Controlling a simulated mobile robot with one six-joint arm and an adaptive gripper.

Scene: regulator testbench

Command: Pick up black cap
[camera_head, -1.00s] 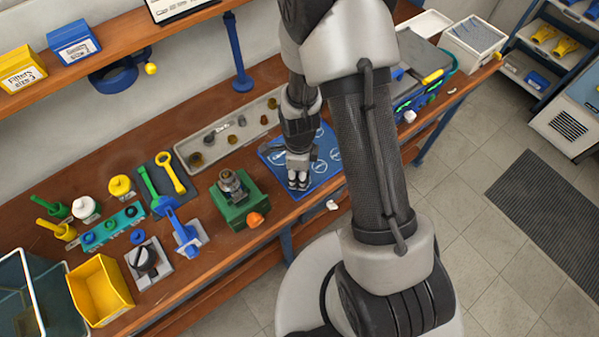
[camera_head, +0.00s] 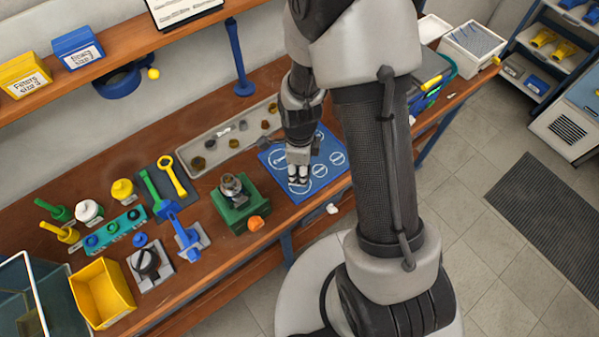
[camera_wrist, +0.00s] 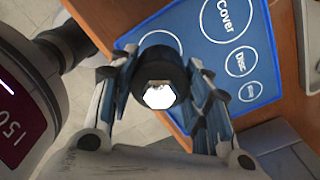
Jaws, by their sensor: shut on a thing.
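The black cap (camera_wrist: 158,72) is a round dark piece with a bright hexagonal face, held between the fingers in the wrist view. My gripper (camera_wrist: 160,90) is shut on it. In the head view my gripper (camera_head: 298,178) is over the near left part of the blue mat (camera_head: 325,172); the cap is too small and covered to make out there. The mat also shows in the wrist view (camera_wrist: 200,40), with white outlines labelled Cover and Disc. The cap appears over the mat's near edge; its exact height cannot be told.
A grey tray (camera_head: 228,137) with small parts lies behind. Tool stands and a yellow bin (camera_head: 103,293) are at left.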

